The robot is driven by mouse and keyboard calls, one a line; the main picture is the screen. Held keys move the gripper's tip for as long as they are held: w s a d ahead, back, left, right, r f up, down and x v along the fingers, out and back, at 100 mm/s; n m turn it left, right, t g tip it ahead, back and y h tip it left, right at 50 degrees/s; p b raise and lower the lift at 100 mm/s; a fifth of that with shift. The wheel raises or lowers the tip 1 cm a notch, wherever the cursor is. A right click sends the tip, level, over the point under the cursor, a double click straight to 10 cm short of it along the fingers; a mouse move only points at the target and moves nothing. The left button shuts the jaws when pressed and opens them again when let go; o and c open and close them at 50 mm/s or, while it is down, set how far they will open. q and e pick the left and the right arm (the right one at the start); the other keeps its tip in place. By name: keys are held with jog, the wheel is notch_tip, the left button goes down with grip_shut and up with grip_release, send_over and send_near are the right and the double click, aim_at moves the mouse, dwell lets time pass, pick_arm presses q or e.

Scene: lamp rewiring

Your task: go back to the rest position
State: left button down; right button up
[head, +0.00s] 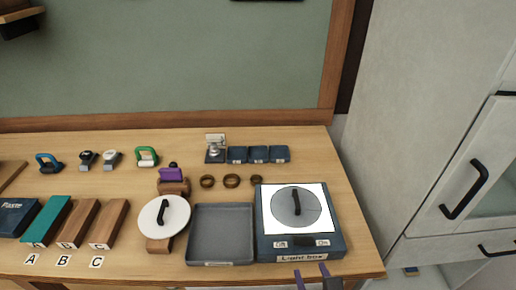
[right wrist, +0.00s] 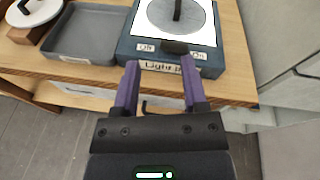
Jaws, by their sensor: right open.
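My right gripper (head: 311,276) is open and empty at the front edge of the table, just in front of the light box (head: 300,245). In the right wrist view, its two purple fingers (right wrist: 160,82) are spread apart with nothing gripped between them. The light box, also in the right wrist view (right wrist: 125,46), has a lit white top, with a grey disc (head: 286,210) with a black handle lying on it. Its front carries Off and On labels. My left gripper does not show in either view.
A grey tray (head: 220,235) lies left of the light box. A white disc with a black handle (head: 163,217) is beside it. Several blocks labelled A, B, C (head: 75,223) stand at left. Rings (head: 231,181) and dark boxes (head: 258,155) lie behind. A cabinet (head: 440,130) stands at right.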

jog(key=s+a+r+n+g+y, duration=0.25)
jog(key=a+n+y, duration=0.2)
jog(key=n, duration=0.75)
jog(key=s+a+r+n+g+y, duration=0.25)
jog(key=a+n+y, duration=0.2)
jog(key=n, duration=0.75)
jog(key=s+d+f+n+g+h, duration=0.3)
jog(key=d+f+n+g+h, duration=0.15)
jog(key=d+h, duration=0.2)
jog(key=s+d+f+n+g+h, duration=0.3)
jog(key=s+d+f+n+h, duration=0.15)
jog(key=d+n, duration=0.2)
notch_tip(320, 180, down, 22)
jog(key=s+d+b, duration=0.1)
jog(key=s+b, duration=0.1)
jog(key=b, duration=0.4)
pick_arm(q)
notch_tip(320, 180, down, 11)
jog(key=b, duration=0.4)
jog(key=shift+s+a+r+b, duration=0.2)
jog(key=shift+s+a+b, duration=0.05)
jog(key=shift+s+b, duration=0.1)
pick_arm(e)
jog(key=s+d+f+g, duration=0.2)
jog(key=s+f, duration=1.1)
jog(key=f, duration=0.2)
jog(key=shift+s+d+f, duration=0.15)
jog(key=shift+d+f, duration=0.25)
